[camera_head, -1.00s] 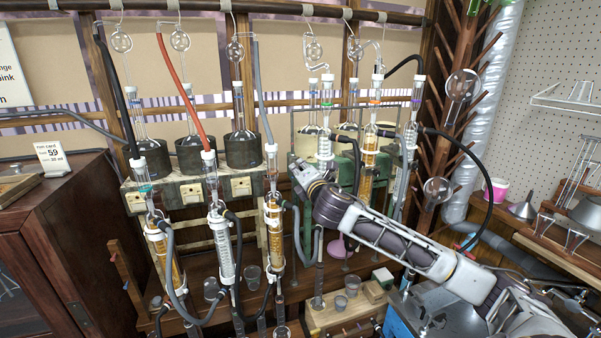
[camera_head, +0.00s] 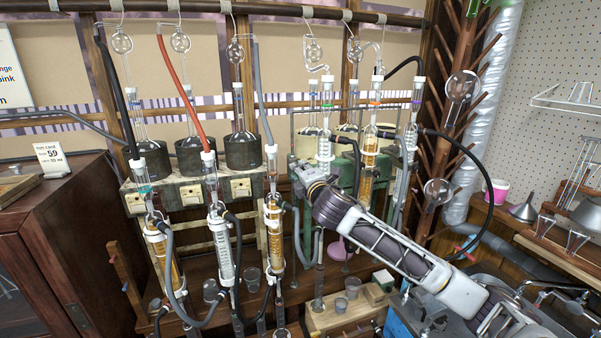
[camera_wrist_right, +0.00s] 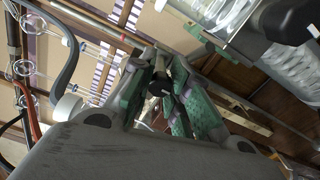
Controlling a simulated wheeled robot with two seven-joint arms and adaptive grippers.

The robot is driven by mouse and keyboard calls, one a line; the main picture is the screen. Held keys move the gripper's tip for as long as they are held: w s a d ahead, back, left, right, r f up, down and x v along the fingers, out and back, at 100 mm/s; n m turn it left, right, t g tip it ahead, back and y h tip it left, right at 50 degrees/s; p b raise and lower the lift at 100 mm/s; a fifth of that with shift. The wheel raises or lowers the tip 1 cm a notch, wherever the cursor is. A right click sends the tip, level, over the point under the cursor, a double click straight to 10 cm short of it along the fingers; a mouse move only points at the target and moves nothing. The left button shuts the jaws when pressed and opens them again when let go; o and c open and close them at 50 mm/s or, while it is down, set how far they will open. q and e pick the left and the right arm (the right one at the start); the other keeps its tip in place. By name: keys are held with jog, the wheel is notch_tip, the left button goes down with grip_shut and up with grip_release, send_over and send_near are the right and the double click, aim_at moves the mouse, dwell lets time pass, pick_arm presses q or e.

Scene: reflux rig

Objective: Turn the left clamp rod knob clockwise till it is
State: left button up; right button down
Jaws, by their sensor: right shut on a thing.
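My right gripper (camera_head: 299,172) reaches in from the right at the middle of the rig, by the left end of the green unit (camera_head: 345,172). In the right wrist view my right gripper (camera_wrist_right: 165,95) has its green-padded fingers closed around a small dark knob (camera_wrist_right: 159,88), which shows between them. In the head view the gripper hides this knob. How far the knob is turned cannot be told. My left gripper is not in view.
Glass columns with hoses stand close to the left, such as the amber column (camera_head: 273,230). More columns, such as the amber one (camera_head: 369,155), stand just right of the gripper. A wooden block with small cups (camera_head: 345,315) lies below. A drying rack (camera_head: 455,110) stands at the right.

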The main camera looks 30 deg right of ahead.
jog(key=c, duration=1.3)
grip_release()
jog(key=v, duration=1.2)
dwell(0.4)
